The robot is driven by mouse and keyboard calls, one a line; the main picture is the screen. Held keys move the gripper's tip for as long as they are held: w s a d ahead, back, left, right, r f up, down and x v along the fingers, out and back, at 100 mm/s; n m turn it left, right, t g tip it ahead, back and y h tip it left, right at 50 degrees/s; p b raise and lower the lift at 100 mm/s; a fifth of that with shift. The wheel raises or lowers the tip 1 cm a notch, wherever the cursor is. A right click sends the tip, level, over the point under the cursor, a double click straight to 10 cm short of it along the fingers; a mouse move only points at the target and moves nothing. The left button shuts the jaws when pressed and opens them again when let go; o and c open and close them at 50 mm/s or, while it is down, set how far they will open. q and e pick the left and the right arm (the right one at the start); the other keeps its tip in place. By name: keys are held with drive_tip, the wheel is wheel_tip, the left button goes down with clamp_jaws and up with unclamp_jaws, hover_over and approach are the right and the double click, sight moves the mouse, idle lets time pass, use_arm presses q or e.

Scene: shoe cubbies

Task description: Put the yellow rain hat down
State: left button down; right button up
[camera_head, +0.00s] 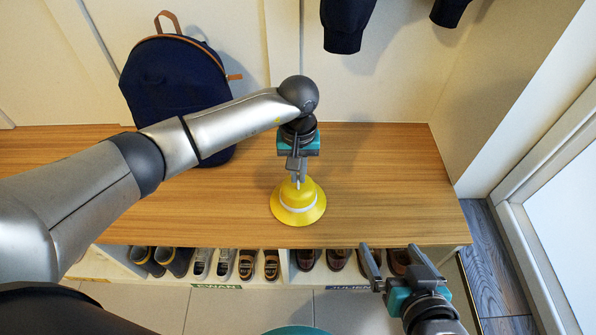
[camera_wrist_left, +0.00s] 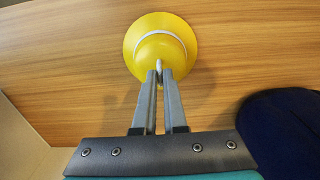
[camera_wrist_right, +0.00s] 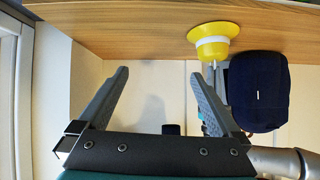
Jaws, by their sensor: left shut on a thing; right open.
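The yellow rain hat (camera_head: 298,207) has a white band and sits brim down, upright, on or just above the wooden bench top (camera_head: 385,190); I cannot tell whether the brim touches. My left gripper (camera_head: 298,180) is above it, shut on the small pale loop at the crown. The left wrist view shows the hat (camera_wrist_left: 160,45) at the tips of my left gripper (camera_wrist_left: 160,72). My right gripper (camera_head: 395,260) is open and empty in front of the bench's right end. The hat (camera_wrist_right: 213,42) also shows in the right wrist view.
A dark blue backpack (camera_head: 177,85) stands on the bench behind my left arm. Several pairs of shoes (camera_head: 223,264) fill the cubbies below. Dark clothing (camera_head: 346,25) hangs above. The bench is clear right of the hat.

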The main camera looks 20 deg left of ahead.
use_arm(q)
drive_tip(key=shift+f, duration=0.1)
drive_tip(key=c, duration=1.4)
unclamp_jaws()
drive_tip(key=o, duration=0.4)
